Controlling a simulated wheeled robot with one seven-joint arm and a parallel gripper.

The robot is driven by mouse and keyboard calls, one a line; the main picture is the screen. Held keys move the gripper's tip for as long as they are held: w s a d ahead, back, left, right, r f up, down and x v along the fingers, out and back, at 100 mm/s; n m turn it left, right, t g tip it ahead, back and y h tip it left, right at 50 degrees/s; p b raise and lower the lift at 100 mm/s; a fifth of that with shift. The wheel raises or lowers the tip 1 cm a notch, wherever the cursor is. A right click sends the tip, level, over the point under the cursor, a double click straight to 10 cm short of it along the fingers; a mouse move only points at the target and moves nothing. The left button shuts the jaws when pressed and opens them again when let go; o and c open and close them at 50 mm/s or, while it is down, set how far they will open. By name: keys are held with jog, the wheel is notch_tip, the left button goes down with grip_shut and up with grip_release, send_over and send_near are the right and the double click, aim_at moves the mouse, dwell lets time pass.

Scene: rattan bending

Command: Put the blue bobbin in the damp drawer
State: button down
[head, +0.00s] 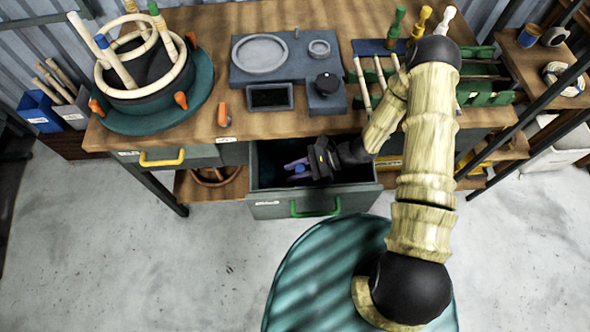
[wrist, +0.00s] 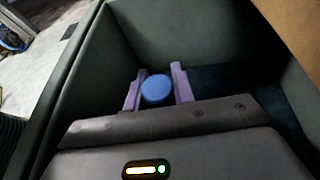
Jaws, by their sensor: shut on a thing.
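The blue bobbin (wrist: 157,91) sits between the two purple fingers of my gripper (wrist: 158,90) in the wrist view, and the fingers are shut on it. In the head view my gripper (head: 298,167) is down inside the open drawer (head: 262,190), and the bobbin (head: 300,169) shows as a small blue spot there. The drawer has a green handle (head: 315,207) and dark grey walls. In the wrist view its walls (wrist: 165,35) surround the gripper. I cannot tell whether the bobbin touches the drawer floor. Its lower part is hidden.
A shut drawer with a yellow handle (head: 162,158) is to the left. The bench top above holds a grey stone block (head: 255,72), an orange peg (head: 222,113) and a round teal stand with rattan rings (head: 150,120). Green racks (head: 485,93) stand at right. The floor in front is clear at left.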

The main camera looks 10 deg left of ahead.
jog(key=shift+f, duration=0.1)
jog(key=c, duration=1.2)
grip_release()
jog(key=shift+o, duration=0.2)
jog(key=v, duration=0.7)
jog(key=shift+d+r+b, duration=0.25)
jog(key=shift+d+b, duration=0.05)
jog(key=s+d+r+n+t+h, duration=0.1)
jog(key=d+r+n+t+h, duration=0.2)
jog(key=d+r+n+h, duration=0.3)
jog(key=s+d+r+n+t+h, duration=0.2)
jog(key=d+r+n+h, duration=0.4)
jog(key=r, duration=1)
jog(key=d+n+t, duration=0.1)
jog(key=d+n, duration=0.1)
jog(key=d, duration=0.1)
jog(key=shift+s+d+t+h, duration=0.3)
jog(key=shift+t+h, duration=0.1)
